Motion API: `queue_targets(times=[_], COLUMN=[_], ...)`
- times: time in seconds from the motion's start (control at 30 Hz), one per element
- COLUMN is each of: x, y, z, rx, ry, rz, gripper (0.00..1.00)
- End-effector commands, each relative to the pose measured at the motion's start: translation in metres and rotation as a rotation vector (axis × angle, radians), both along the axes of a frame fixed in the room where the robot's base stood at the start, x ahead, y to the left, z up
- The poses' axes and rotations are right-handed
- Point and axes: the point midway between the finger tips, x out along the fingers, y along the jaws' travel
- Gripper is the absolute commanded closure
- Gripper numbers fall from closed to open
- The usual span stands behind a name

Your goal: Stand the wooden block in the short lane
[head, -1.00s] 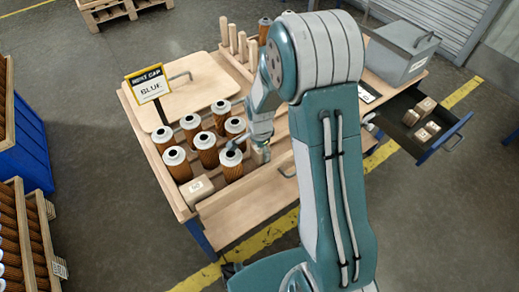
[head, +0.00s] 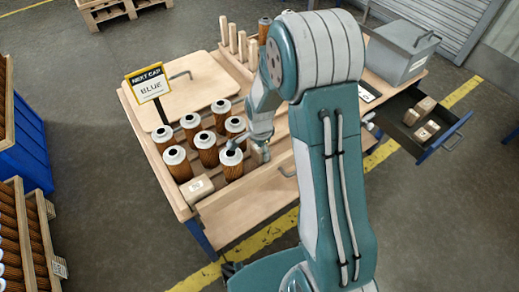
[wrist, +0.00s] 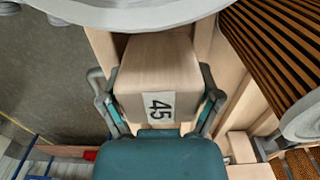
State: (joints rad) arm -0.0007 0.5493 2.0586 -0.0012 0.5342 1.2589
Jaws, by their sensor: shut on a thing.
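The wooden block (wrist: 158,70), pale with a "45" label, sits between the two fingers of my gripper (wrist: 160,104) in the wrist view. The fingers press on its two sides. In the head view this block (head: 260,154) shows just below my gripper, at the right of the filter cartridges, partly hidden by my arm. Whether its base touches the table surface cannot be told. Pale wooden strips run along both sides of the block in the wrist view. Which strip bounds the short lane is not clear.
Filter cartridges (head: 206,150) stand close to the left of my gripper. A second labelled block (head: 197,188) stands at the table's front left corner. A lidded board, a "BLUE" sign (head: 152,88), pegs (head: 237,42) and an open drawer (head: 425,122) with blocks surround the space.

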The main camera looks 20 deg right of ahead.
Motion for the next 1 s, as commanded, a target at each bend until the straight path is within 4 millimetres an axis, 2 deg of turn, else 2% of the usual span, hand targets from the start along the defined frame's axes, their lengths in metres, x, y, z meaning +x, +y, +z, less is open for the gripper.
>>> queue_targets(times=[0.43, 0.47, 0.5, 0.87, 1.0], x=[0.0, 0.0001, 0.0001, 0.0, 0.0008], y=[0.0001, 0.0001, 0.0, 0.0001, 0.0002], z=[-0.0061, -0.0063, -0.006, -0.006, 0.0004], rx=[0.0, 0.0, 0.0, 0.0, 0.0], ry=[0.001, 0.001, 0.0, 0.0, -0.002], rz=[0.0, 0.0, 0.0, 0.0, 0.0], gripper=[0.69, 0.14, 0.0, 0.0, 0.0])
